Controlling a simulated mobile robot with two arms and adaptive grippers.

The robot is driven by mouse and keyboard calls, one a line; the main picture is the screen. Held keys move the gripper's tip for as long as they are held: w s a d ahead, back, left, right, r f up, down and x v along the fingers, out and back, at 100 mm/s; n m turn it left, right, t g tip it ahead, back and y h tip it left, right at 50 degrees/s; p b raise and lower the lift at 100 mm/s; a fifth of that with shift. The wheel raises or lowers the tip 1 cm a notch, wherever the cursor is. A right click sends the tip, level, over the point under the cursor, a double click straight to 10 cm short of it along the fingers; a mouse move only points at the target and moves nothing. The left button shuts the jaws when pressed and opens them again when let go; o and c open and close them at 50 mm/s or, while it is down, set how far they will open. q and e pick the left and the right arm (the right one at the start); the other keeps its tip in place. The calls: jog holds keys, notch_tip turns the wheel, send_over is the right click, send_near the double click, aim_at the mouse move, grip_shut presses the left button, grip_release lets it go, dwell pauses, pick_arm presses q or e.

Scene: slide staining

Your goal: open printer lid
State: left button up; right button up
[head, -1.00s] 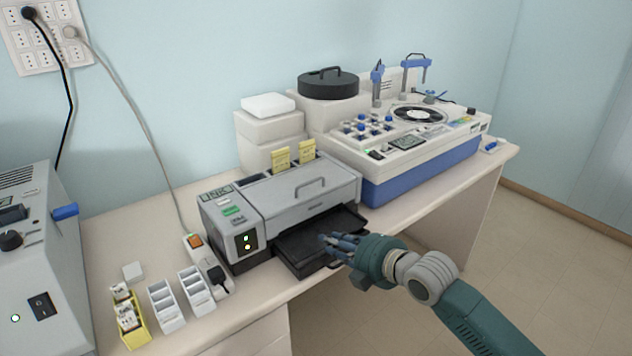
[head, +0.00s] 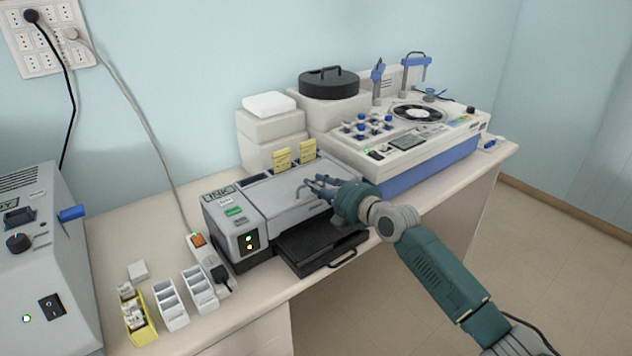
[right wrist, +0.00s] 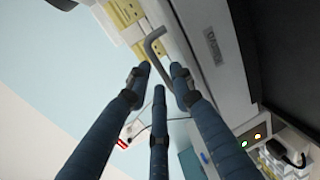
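The grey printer (head: 232,232) stands on the table with its lid (head: 285,200) down. The lid's bent grey handle (right wrist: 154,42) shows in the right wrist view just beyond my fingertips. My right gripper (head: 312,188) is over the lid from the right, its fingers pointing at the handle and hiding much of it in the head view. In the right wrist view the fingers of my right gripper (right wrist: 160,75) are apart, with nothing held between them. I cannot tell whether a finger touches the handle. My left gripper is not in view.
A black tray (head: 312,252) juts from the printer's front. Yellow slips (head: 282,160) stand at its back. A white and blue machine (head: 430,155) is close on the right. A power strip (head: 206,258) and small racks (head: 170,305) lie left of the printer.

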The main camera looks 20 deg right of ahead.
jog(key=shift+w+a+f, duration=0.1)
jog(key=shift+w+a, duration=0.05)
jog(key=shift+w, duration=0.25)
jog(key=shift+c, duration=0.2)
grip_shut()
